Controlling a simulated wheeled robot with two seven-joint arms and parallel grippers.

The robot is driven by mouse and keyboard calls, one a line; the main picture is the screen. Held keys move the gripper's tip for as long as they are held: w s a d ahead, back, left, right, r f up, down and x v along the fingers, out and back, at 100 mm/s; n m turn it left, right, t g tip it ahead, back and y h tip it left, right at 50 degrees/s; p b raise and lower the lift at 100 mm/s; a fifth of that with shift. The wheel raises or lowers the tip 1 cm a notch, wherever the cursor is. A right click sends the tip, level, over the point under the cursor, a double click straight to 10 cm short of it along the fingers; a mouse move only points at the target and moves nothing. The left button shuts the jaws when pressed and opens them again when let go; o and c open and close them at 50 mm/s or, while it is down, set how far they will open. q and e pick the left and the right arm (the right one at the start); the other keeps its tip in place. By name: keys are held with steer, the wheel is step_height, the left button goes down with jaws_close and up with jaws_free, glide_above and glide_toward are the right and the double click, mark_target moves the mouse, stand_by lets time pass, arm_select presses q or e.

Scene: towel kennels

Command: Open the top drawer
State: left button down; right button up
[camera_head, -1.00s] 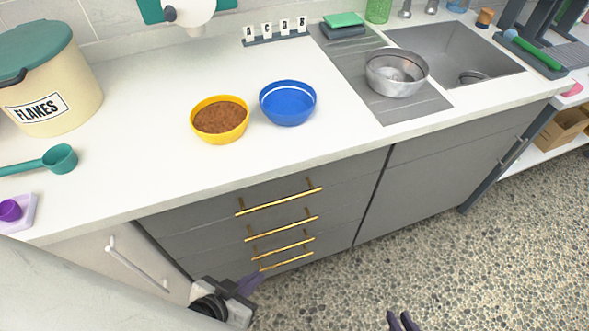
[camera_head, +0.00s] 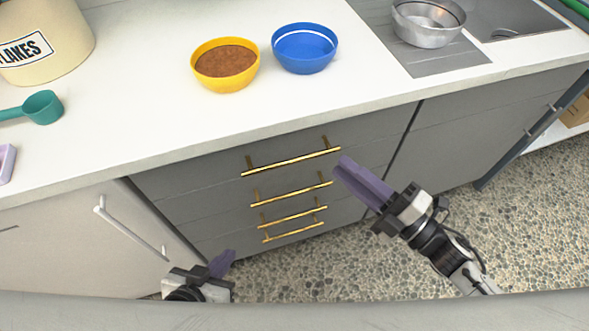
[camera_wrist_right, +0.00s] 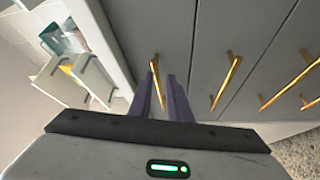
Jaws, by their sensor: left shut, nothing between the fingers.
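The top drawer (camera_head: 200,175) is closed in the grey cabinet under the counter. Its long gold bar handle (camera_head: 290,162) is the highest of several in a stack. My right gripper (camera_head: 343,166) comes in from the right, its purple fingertips by the right end of this handle. In the right wrist view the fingers (camera_wrist_right: 163,82) stand apart with a gap, and the top handle (camera_wrist_right: 154,65) shows by their tips, partly hidden. I cannot tell whether they touch it. My left gripper (camera_head: 225,262) is shut and empty, low in front of the cabinet, left of the lower handles.
On the counter (camera_head: 140,125) stand a yellow bowl of brown food (camera_head: 226,65), a blue bowl (camera_head: 305,48), a metal bowl (camera_head: 428,22), a flakes container (camera_head: 45,40) and a teal scoop (camera_head: 43,107). A door with a white handle (camera_head: 130,228) is at left. The pebbled floor is clear.

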mark_target(297, 159)
steer(key=a+n+g+y, duration=0.1)
steer(key=a+n, duration=0.1)
steer(key=a, duration=0.1)
steer(key=w+a+r+n+g+y, duration=0.1)
steer(key=a+n+g, duration=0.1)
steer(key=a+n, duration=0.1)
steer(key=w+a+n+g+y, duration=0.1)
steer(key=a+n, duration=0.1)
steer(key=a, duration=0.2)
steer(key=shift+w+a+r+n+y, duration=0.2)
steer(key=shift+n+y, duration=0.1)
jaws_close()
